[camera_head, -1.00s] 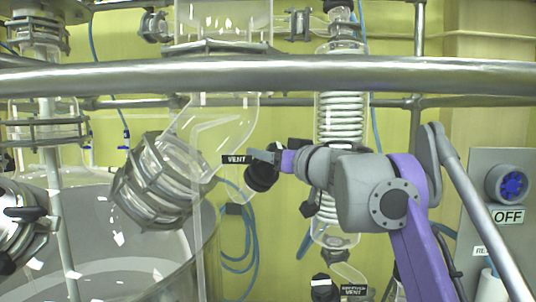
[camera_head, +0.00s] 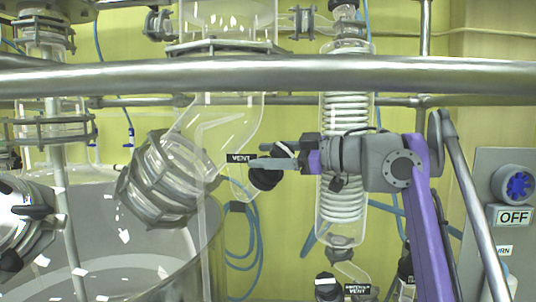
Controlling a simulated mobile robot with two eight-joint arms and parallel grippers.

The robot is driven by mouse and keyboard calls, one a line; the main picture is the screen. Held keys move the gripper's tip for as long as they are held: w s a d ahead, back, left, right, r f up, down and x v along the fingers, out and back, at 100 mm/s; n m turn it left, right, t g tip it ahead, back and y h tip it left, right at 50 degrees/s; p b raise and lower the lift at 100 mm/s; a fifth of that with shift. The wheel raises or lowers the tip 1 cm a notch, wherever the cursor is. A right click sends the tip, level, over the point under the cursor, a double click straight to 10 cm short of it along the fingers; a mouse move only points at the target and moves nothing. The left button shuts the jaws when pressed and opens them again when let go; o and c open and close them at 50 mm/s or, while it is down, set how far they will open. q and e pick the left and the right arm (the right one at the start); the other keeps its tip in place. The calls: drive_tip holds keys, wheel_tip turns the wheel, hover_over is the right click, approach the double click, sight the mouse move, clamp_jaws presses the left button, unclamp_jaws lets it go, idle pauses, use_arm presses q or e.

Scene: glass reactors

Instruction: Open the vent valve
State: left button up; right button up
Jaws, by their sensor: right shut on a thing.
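The vent valve (camera_head: 264,179) is a black knob on a short glass side neck, just below a black "VENT" label (camera_head: 240,158). My right gripper (camera_head: 270,155) comes in from the right at the valve, with its grey fingers level and one above the other. It is shut on the vent valve's black part; the exact contact is partly hidden by the fingers. The glass neck and flanged joint (camera_head: 168,180) stand to the left of the valve.
A thick metal rail (camera_head: 300,75) crosses the view above my right arm. A coiled glass condenser (camera_head: 345,185) stands behind the arm. Another black valve (camera_head: 326,287) with a label sits low. A blue knob with an "OFF" sign (camera_head: 514,217) is at right.

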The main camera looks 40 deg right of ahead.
sight(292, 154)
drive_tip(key=shift+n+g+y, duration=0.4)
drive_tip(key=shift+n+g, duration=0.1)
drive_tip(key=shift+n, duration=0.2)
drive_tip(key=shift+s+a, duration=0.1)
drive_tip(key=o, duration=1.4)
drive_tip(key=v, duration=1)
drive_tip(key=shift+s+d, duration=0.25)
drive_tip(key=shift+s, duration=0.05)
